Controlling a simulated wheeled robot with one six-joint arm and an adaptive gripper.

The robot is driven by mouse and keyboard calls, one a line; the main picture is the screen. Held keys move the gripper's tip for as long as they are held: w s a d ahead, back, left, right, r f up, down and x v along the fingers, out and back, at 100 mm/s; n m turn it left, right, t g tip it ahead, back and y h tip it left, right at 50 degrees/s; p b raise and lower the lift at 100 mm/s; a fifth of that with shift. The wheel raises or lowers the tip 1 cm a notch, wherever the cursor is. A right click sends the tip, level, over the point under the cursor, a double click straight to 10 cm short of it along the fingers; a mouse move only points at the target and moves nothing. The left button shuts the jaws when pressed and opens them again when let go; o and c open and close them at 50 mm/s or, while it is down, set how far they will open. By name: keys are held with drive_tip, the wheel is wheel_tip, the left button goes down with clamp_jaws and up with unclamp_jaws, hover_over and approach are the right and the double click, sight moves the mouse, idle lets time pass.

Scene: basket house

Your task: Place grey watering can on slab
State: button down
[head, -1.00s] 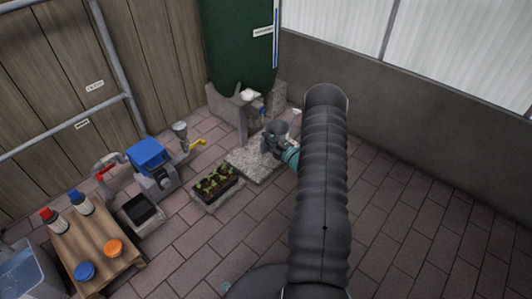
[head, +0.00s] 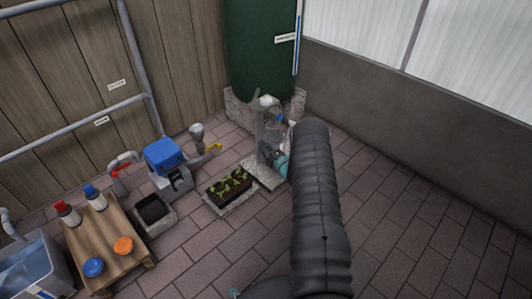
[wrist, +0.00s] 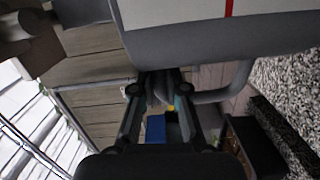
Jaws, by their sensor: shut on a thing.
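The grey watering can (head: 260,128) shows as a narrow grey shape in front of the green tank's base in the head view. In the wrist view its grey body (wrist: 215,46) fills the top, with a curved handle (wrist: 236,84) below. My gripper (head: 270,154) is shut on the can, and its two fingers (wrist: 162,105) show in the wrist view. The speckled slab (head: 262,178) lies below the gripper and can, partly hidden by them. My arm hides part of the area to the right. I cannot tell whether the can touches the slab.
A seedling planter (head: 229,184) stands just left of the slab. The green tank (head: 258,55) on its concrete base stands behind. A blue-topped device (head: 164,157), a black tray (head: 153,209) and a wooden table (head: 110,245) are further left. Paving at right is clear.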

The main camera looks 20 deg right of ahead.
drive_tip(key=shift+f, duration=1.65)
drive_tip(key=shift+f+b, duration=0.1)
drive_tip(key=shift+b, duration=0.25)
drive_tip(key=c, duration=1.2)
unclamp_jaws()
